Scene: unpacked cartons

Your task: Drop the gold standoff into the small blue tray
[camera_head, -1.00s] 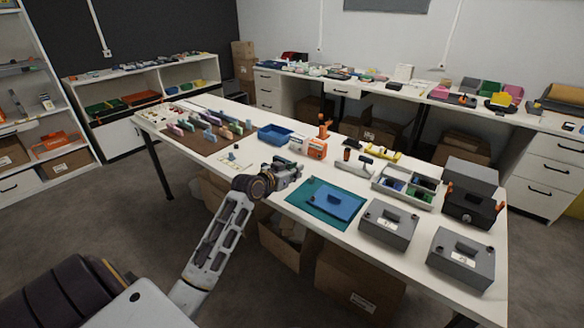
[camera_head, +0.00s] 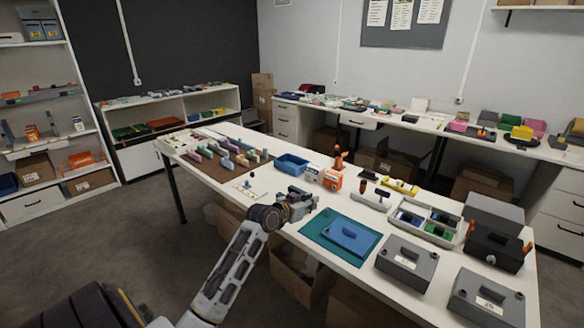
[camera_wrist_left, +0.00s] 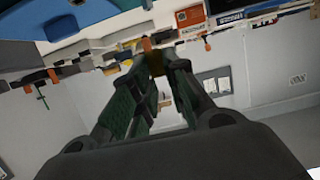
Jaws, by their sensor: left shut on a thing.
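The small blue tray (camera_head: 291,165) stands on the long white table, left of an orange-and-white box. My left gripper (camera_head: 309,201) is above the table's near edge, between the tray and the teal mat, nearer to me than the tray. In the left wrist view its fingers (camera_wrist_left: 155,62) close on a small gold-brown piece, the gold standoff (camera_wrist_left: 156,66); only part of it shows between the fingertips. In the head view the standoff is too small to make out. My right gripper is not in view.
A blue block (camera_head: 350,236) lies on the teal mat (camera_head: 314,229). An orange-and-white box (camera_head: 332,180) stands right of the tray. Grey boxes (camera_head: 407,261) stand at the right. A brown mat (camera_head: 222,160) with several coloured pieces lies at the left.

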